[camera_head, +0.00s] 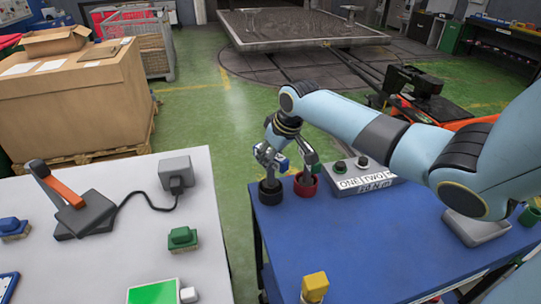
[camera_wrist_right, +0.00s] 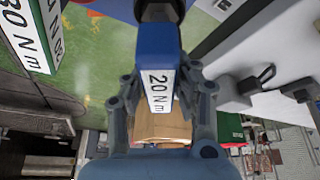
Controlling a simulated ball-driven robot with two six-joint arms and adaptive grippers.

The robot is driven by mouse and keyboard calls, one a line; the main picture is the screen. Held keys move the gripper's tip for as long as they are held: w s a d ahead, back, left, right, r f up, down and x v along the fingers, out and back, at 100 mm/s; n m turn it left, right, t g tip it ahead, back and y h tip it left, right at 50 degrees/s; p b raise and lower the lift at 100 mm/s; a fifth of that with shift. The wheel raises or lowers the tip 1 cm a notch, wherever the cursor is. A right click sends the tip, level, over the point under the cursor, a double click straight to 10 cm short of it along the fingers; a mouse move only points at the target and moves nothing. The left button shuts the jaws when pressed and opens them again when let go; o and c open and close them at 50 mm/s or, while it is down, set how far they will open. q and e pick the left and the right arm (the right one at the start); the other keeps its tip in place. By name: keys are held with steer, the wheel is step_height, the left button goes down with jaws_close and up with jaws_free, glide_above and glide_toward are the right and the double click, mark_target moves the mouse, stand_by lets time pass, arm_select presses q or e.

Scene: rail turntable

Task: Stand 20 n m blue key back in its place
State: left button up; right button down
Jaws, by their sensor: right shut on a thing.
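My right gripper (camera_head: 288,160) is shut on the blue key (camera_head: 283,165) above the left end of the blue table (camera_head: 335,240). In the wrist view the blue key (camera_wrist_right: 157,45) is between the fingers (camera_wrist_right: 158,95), its white label reading 20 N m. A black cup (camera_head: 270,193) is just below the gripper and a red cup (camera_head: 306,187) is right beside it. The key's far end meets something black in the wrist view; I cannot tell whether it is inside the black cup. My left gripper is out of view.
A grey box (camera_head: 350,168) with knobs and white labels stands right of the cups.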

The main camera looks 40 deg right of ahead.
steer(key=shift+f+b, duration=0.6)
steer(key=shift+f, duration=0.5)
steer(key=c, duration=1)
jaws_free()
steer(key=shift+o, duration=0.2)
steer(key=v, duration=1.2)
steer(key=shift+r, duration=0.1)
